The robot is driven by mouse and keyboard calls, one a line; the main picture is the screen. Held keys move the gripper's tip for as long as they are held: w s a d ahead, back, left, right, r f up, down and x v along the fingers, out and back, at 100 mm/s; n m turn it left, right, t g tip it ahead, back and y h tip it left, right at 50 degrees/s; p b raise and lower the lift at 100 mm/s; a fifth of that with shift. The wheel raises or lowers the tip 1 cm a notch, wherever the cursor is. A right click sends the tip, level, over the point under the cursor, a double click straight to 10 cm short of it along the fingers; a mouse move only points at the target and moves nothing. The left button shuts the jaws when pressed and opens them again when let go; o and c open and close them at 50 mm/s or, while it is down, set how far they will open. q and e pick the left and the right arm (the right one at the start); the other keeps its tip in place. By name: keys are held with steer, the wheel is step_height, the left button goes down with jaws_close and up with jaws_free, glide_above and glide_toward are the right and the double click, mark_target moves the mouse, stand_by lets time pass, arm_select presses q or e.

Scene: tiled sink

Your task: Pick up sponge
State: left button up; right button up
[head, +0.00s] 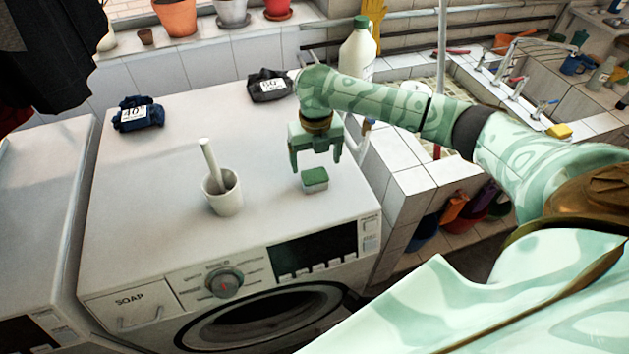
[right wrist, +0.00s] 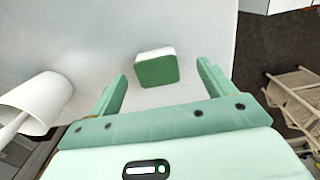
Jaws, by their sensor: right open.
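The sponge (head: 315,180) is a small block with a green top and a white layer, lying on the white washing machine (head: 165,215) near its right side. My right gripper (head: 316,166) is open and empty, just above and behind the sponge in the head view. In the right wrist view the sponge (right wrist: 157,69) lies ahead of the two open fingers (right wrist: 161,82), about midway between them and not held. My left gripper is not in view.
A white cup (head: 224,196) with a white handle sticking out stands left of the sponge. A white bottle (head: 357,52) stands behind my right arm. A yellow sponge-like block (head: 559,131) lies far right.

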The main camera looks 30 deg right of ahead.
mark_target(313, 171)
steer(key=f, duration=0.1)
steer(key=f+b, duration=0.1)
steer(key=f, duration=0.2)
steer(key=shift+w+a+f, duration=0.1)
steer(key=shift+a+f, duration=0.1)
steer(key=shift+a, duration=0.1)
steer(key=shift+f, duration=0.3)
steer(key=shift+c, duration=0.6)
steer(key=c, duration=0.9)
steer(key=shift+r, duration=0.2)
steer(key=shift+c, duration=0.2)
